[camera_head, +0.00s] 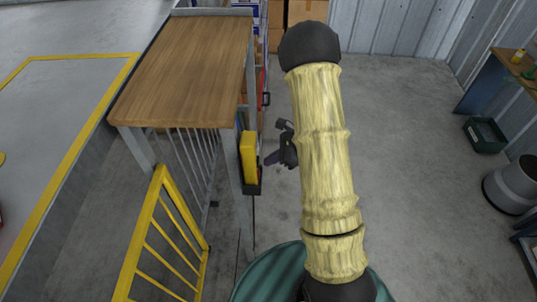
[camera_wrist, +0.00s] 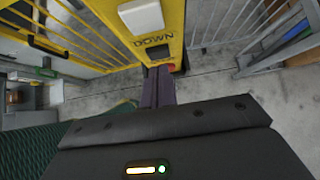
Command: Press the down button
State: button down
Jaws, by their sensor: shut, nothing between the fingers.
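The yellow control box (camera_head: 249,157) is mounted on a grey post at the right side of the wooden-topped table. In the wrist view, its face (camera_wrist: 177,22) carries a "DOWN" label (camera_wrist: 153,41). A white square button (camera_wrist: 141,15) lies above the label, and a dark square (camera_wrist: 156,53) lies below it. My gripper (camera_head: 268,160) is just right of the box in the head view. In the wrist view its shut, empty fingers (camera_wrist: 158,75) point at the lower end of the box. I cannot tell whether the fingertips touch it. A small red part shows beside them.
A yellow railing (camera_head: 160,235) stands in front of the wooden-topped table (camera_head: 185,70). Cardboard boxes (camera_head: 307,10) stand at the back. A dark green crate (camera_head: 485,135) and a grey bin (camera_head: 512,187) are at the right. The concrete floor between is clear.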

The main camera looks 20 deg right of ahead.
jog(key=shift+w+a, duration=0.2)
jog(key=shift+a, duration=0.2)
